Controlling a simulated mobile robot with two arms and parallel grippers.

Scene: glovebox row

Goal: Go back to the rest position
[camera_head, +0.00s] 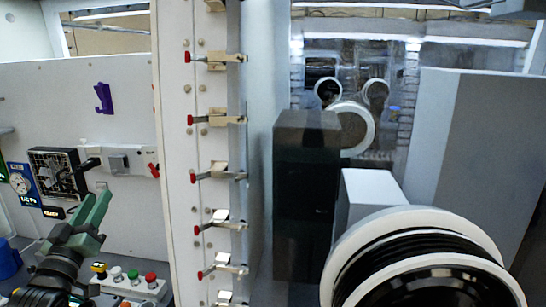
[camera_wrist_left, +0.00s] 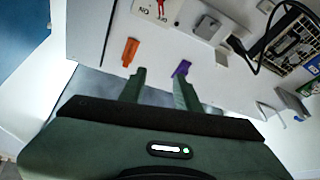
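My left gripper (camera_head: 99,200) is at the lower left of the head view, its green fingers pointing up in front of the pale wall panel (camera_head: 120,215). In the left wrist view the two fingers of this gripper (camera_wrist_left: 160,76) stand apart with nothing between them, so it is open and empty. My right gripper is in neither view.
A purple holder (camera_head: 103,98) is on the panel; an orange one (camera_wrist_left: 130,52) shows in the wrist view. A fan box (camera_head: 58,172) and a button box (camera_head: 130,286) are near the left gripper. A clamp-lined post (camera_head: 180,150) and a round glovebox port (camera_head: 345,262) stand right.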

